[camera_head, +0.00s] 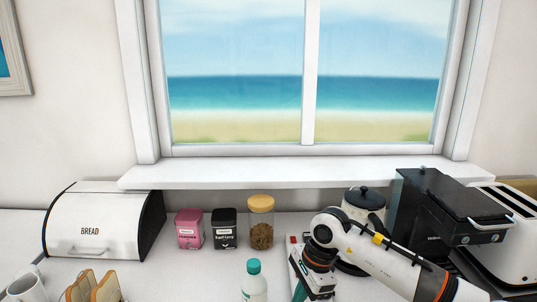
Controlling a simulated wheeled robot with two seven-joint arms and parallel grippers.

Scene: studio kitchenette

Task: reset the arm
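My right arm comes in from the right edge, in front of the coffee machine and kettle. My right gripper (312,280) hangs low over the counter at the bottom of the view, to the right of a bottle with a teal cap (254,282). Its fingertips are cut off or hidden, so I cannot tell whether it is open or holds anything. A gap of counter shows between it and the bottle. My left arm and gripper are not in view.
A bread bin (100,222), pink tin (189,229), black tin (224,228) and cork-lidded jar (261,222) line the back. A mug (28,288) and bread slices (95,288) stand front left. A kettle (364,198), black coffee machine (415,210) and toaster (517,240) crowd the right.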

